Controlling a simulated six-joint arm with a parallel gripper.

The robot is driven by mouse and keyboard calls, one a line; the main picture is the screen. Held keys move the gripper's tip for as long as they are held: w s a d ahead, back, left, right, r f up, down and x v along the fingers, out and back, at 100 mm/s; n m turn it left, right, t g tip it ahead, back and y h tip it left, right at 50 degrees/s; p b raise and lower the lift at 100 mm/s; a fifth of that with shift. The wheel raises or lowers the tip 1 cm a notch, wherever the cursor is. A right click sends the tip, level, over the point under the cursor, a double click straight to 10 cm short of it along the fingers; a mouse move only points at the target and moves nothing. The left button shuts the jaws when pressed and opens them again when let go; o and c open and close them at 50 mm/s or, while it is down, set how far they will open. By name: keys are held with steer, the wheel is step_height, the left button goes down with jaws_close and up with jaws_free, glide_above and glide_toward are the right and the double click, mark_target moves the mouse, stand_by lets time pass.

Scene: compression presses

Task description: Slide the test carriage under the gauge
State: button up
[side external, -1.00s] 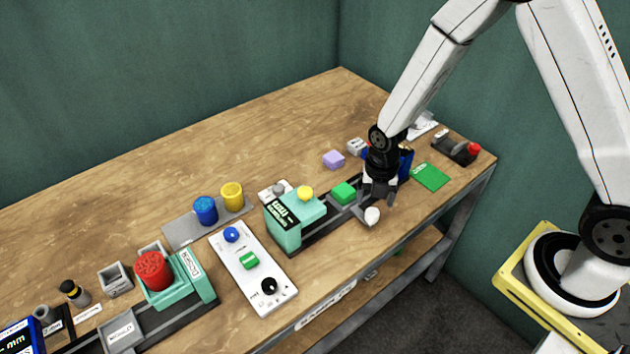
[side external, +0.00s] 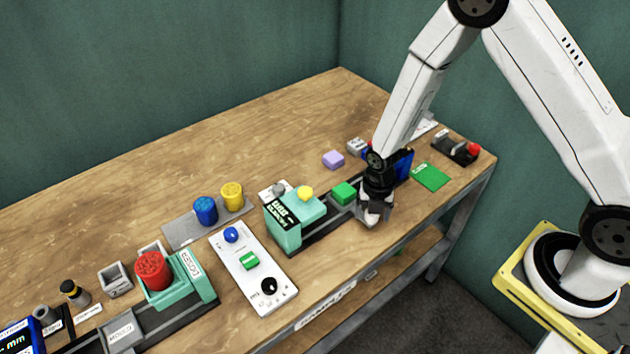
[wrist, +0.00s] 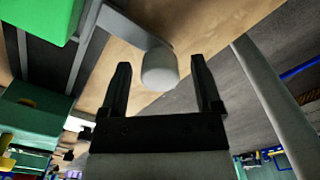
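The carriage's white knob (wrist: 158,70) sits on a grey arm (wrist: 130,28) that sticks out from the rail. A green block (side external: 344,193) rides on the carriage; it also shows in the wrist view (wrist: 38,18). The teal gauge (side external: 288,230) with a yellow top stands left of the green block over the dark rail. My gripper (side external: 374,214) is down at the knob. In the wrist view my gripper (wrist: 160,64) is open, with the knob between its fingers and gaps on both sides. The gripper partly hides the carriage in the side view.
A white control panel (side external: 272,287) with a blue button, green switch and black dial lies left of the gauge. A green card (side external: 431,177) lies right of my gripper. The table's front edge is close to the knob.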

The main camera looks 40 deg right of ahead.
jaws_close()
steer(key=a, duration=1.2)
steer(key=shift+a, duration=0.3)
steer(key=shift+o, duration=0.4)
jaws_free()
steer(key=shift+o, duration=0.3)
steer(key=shift+r, duration=0.2)
step_height(320, 180, up, 8)
steer(key=shift+f, duration=0.25)
